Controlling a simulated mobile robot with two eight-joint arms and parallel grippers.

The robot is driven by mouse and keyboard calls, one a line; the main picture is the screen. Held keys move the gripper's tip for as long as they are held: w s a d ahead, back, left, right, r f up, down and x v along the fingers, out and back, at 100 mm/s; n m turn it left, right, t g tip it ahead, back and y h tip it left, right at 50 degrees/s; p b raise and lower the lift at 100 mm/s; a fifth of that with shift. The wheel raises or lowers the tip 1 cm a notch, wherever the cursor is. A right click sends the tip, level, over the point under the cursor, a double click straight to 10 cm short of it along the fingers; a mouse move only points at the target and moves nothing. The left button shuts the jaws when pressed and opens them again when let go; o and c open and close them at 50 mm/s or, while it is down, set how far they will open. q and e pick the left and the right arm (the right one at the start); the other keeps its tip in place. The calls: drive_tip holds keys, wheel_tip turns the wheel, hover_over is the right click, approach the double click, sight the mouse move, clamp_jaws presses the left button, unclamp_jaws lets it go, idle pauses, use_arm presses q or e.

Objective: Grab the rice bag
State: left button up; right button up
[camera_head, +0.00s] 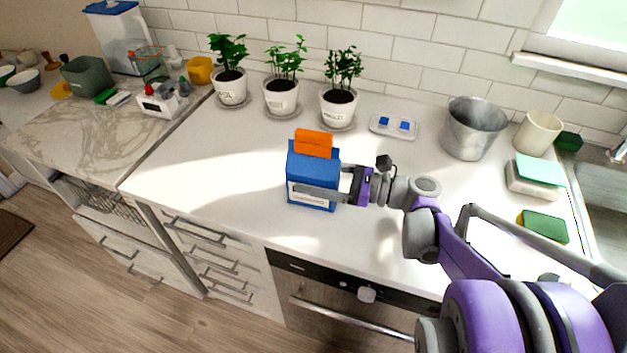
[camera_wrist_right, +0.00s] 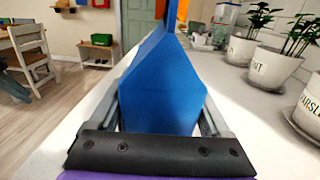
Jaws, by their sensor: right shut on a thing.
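The rice bag appears to be the blue bag (camera_head: 302,170) with an orange top and a pale label, upright at the middle of the white counter. My right gripper (camera_head: 318,191) reaches it from the right and is shut on it, one finger across its front. In the right wrist view the blue bag (camera_wrist_right: 165,90) fills the space between the two fingers of my right gripper (camera_wrist_right: 163,115). I cannot tell whether the bag's base touches the counter. My left gripper is not in view.
Potted herbs (camera_head: 282,95) stand behind the bag along the tiled wall. A metal bucket (camera_head: 474,130), a cream cup (camera_head: 538,132) and sponges (camera_head: 543,227) are at the right near the sink. The white counter (camera_head: 220,160) left of the bag is clear.

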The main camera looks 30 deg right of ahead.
clamp_jaws()
drive_tip(key=shift+r, duration=0.1)
